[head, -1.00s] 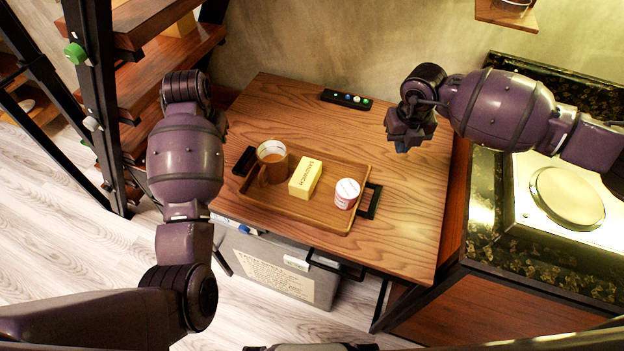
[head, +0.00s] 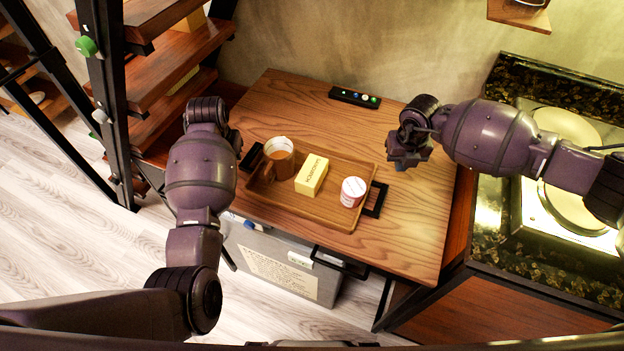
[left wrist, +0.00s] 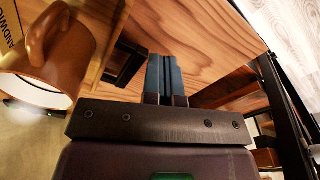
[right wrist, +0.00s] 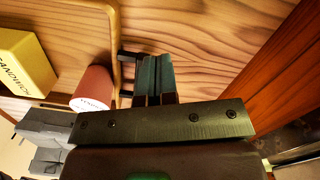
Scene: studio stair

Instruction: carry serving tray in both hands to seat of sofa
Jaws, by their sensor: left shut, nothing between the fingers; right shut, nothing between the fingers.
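The wooden serving tray (head: 283,200) lies on a wooden table, with black handles at its left (head: 251,157) and right (head: 376,199) ends. It holds a brown mug (head: 279,160), a yellow sandwich box (head: 312,175) and a pink tub with a white lid (head: 352,192). My right gripper (head: 408,162) is shut and empty, above the table beyond the right handle. In the right wrist view its closed fingers (right wrist: 157,62) appear beside that handle. My left gripper is mostly hidden by its arm in the head view; the left wrist view shows its closed, empty fingers (left wrist: 165,62) beside the left handle (left wrist: 126,64).
A black remote (head: 354,97) lies at the table's back edge. A shelf rack (head: 105,100) stands close on the left, and a counter with a hotplate (head: 565,205) on the right. The sofa is not in view.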

